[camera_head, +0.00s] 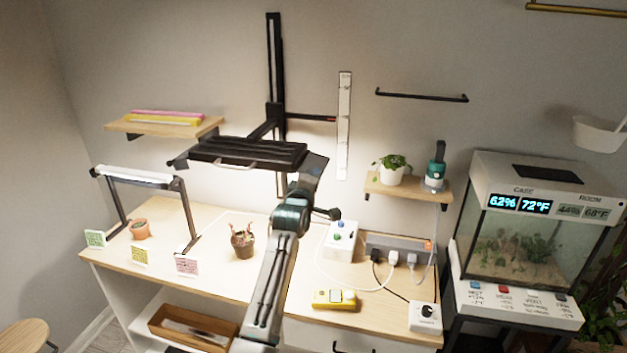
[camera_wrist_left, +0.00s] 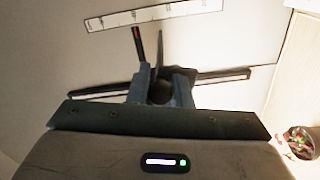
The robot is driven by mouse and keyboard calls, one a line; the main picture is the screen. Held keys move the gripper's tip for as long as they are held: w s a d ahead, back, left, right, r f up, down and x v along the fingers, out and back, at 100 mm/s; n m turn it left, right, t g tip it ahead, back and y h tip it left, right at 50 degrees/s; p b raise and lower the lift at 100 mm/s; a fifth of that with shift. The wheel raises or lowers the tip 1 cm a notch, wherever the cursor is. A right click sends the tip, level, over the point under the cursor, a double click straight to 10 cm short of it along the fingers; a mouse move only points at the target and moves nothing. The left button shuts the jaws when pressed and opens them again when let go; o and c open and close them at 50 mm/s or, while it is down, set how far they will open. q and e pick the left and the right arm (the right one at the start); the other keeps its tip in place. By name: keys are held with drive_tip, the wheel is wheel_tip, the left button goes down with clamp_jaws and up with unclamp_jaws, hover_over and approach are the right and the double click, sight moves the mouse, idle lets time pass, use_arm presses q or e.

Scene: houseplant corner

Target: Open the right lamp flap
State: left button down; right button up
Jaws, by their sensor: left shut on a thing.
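The right lamp (camera_head: 248,152) is a dark, ribbed panel carried by a black wall post (camera_head: 275,70). A pale curved handle (camera_head: 236,165) shows along its front edge. My left gripper (camera_head: 310,170) is at the panel's right end, with its arm rising from below. In the left wrist view the fingers (camera_wrist_left: 160,95) are closed around a small dark piece in front of the post, which appears to be part of the lamp flap. The exact contact is hidden by the gripper, and how far the flap stands open is hard to tell. My right gripper is not in view.
A lit lamp (camera_head: 135,177) stands at the table's left. A cactus pot (camera_head: 243,243), a white box (camera_head: 341,242), a power strip (camera_head: 400,246) with cables and a yellow device (camera_head: 334,300) lie below. A terrarium (camera_head: 525,240) is at the right.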

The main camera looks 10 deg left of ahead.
use_arm(q)
drive_tip(key=c, duration=1.3)
unclamp_jaws()
drive_tip(key=shift+c, duration=0.2)
drive_tip(key=shift+s+f+b, duration=0.15)
drive_tip(key=shift+s+b, duration=0.2)
drive_tip(key=shift+s, duration=0.2)
drive_tip(key=s+b, duration=0.3)
drive_tip(key=s, duration=0.6)
drive_tip(key=shift+s+a, duration=0.15)
drive_tip(key=shift+s, duration=0.2)
